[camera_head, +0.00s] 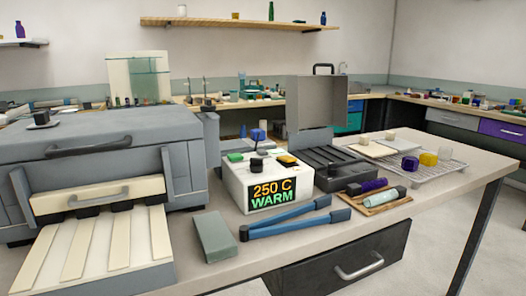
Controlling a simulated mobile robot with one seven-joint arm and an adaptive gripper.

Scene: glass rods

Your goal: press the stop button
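A white control box (236,183) stands on the workbench in the middle of the head view. Its front display (271,193) reads "250 C WARM" in orange and green. On its top are a green button (235,157) at the left, a black knob (256,163) in the middle and a yellow-orange button (287,160) at the right. No label on these shows, so I cannot tell which is the stop button. My gripper is not in this view.
A large grey lidded kiln (85,155) fills the left. Blue-handled tongs (295,218) and a grey block (214,238) lie before the box. A dark ribbed tray with a raised grey lid (316,103) stands right of it. A wire rack (440,172) is farther right.

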